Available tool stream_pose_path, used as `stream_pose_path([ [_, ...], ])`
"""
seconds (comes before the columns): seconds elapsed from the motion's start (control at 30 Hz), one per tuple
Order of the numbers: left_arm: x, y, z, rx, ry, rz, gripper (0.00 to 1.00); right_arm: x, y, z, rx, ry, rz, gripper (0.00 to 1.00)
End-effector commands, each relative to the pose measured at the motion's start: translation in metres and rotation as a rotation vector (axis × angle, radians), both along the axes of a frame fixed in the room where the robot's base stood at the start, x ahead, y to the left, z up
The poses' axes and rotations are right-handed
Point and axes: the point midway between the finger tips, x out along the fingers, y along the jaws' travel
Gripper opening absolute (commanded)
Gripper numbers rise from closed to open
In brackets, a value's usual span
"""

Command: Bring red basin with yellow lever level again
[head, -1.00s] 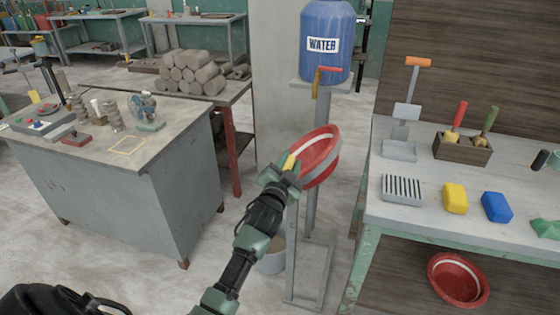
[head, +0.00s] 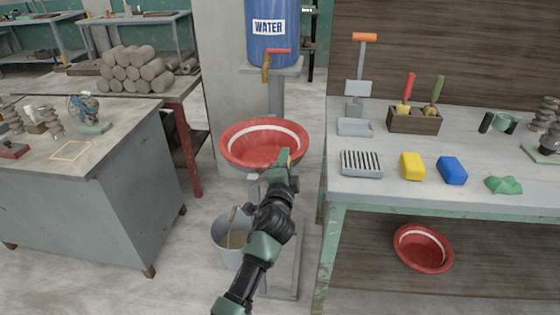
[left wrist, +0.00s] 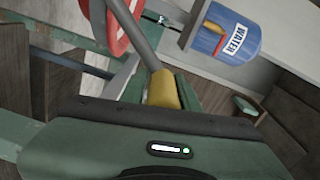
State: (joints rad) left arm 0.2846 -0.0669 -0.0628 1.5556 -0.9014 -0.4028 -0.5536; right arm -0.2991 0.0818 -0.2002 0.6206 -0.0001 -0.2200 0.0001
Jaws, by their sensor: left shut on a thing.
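The red basin (head: 240,150) with a white inner band is in front of the post under the water barrel's tap; its rim looks about level in the head view. Its yellow lever (head: 285,157) is at the near right side of the basin. My left gripper (head: 283,167) is shut on this lever. In the left wrist view the yellow lever (left wrist: 162,90) sits between my fingers on a grey rod (left wrist: 141,40), with part of the red basin (left wrist: 112,22) above. The far side of the lever is hidden. My right gripper is not in view.
The blue water barrel (head: 272,35) and its tap (head: 267,65) stand above the basin. A grey bucket (head: 230,242) stands on the floor below. Another red basin (head: 423,248) lies under the workbench (head: 510,205) on the right. A grey table (head: 95,195) stands left.

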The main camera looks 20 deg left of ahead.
Motion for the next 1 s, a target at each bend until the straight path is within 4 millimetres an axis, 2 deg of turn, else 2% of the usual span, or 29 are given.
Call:
stream_pose_path([
  [0.53,0.0004,0.0019,-0.0021,0.033,0.008,0.010,0.00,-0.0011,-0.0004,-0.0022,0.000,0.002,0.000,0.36],
  [0.57,0.0004,0.0019,-0.0021,0.033,0.008,0.010,0.36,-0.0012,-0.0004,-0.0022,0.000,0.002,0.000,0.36],
  [0.6,0.0004,0.0019,-0.0022,0.033,0.008,0.010,0.47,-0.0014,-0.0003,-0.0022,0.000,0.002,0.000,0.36],
  [1.0,-0.0048,-0.0023,-0.0027,0.026,0.007,0.004,0.49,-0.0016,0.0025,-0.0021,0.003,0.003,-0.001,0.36],
])
